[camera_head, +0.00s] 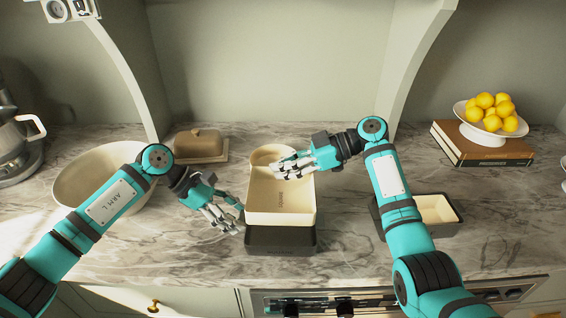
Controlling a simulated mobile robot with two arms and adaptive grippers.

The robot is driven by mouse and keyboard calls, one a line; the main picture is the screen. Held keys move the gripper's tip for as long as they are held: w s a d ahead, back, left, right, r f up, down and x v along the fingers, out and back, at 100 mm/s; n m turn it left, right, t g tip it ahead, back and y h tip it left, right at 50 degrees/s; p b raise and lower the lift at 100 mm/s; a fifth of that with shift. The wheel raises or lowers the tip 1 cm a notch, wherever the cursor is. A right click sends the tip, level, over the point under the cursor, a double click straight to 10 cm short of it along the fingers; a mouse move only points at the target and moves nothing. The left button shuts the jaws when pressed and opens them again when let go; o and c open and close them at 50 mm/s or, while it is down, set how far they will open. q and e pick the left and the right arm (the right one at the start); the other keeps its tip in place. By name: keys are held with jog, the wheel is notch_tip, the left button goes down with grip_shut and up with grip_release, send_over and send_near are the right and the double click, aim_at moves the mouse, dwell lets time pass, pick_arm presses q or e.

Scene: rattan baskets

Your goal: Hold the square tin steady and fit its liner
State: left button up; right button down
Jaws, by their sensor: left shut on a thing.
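The dark square tin (280,241) stands on the marble counter near its front edge. The cream liner (281,213) is over the tin, set toward its back, with its front wall above the tin's dark front. I cannot tell how far it sits inside. My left gripper (233,222) is low at the tin's left side, shut on the tin's left wall; its fingertips are partly hard to make out. My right gripper (292,168) is over the liner's far right part, fingers pointing left across it. Whether those fingers grip the liner is unclear.
A second dark tin with a cream inside (436,209) is at right, partly behind my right arm. A large cream bowl (75,182) is at left. A butter dish (200,146) stands behind. Lemons (492,108) in a white bowl sit on books (470,149). The front-right counter is clear.

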aim_at(283, 182)
jog(key=shift+f, duration=2.3)
jog(key=shift+f, duration=1.1)
jog(key=c, duration=1.4)
grip_release()
jog(key=shift+r, duration=4.55)
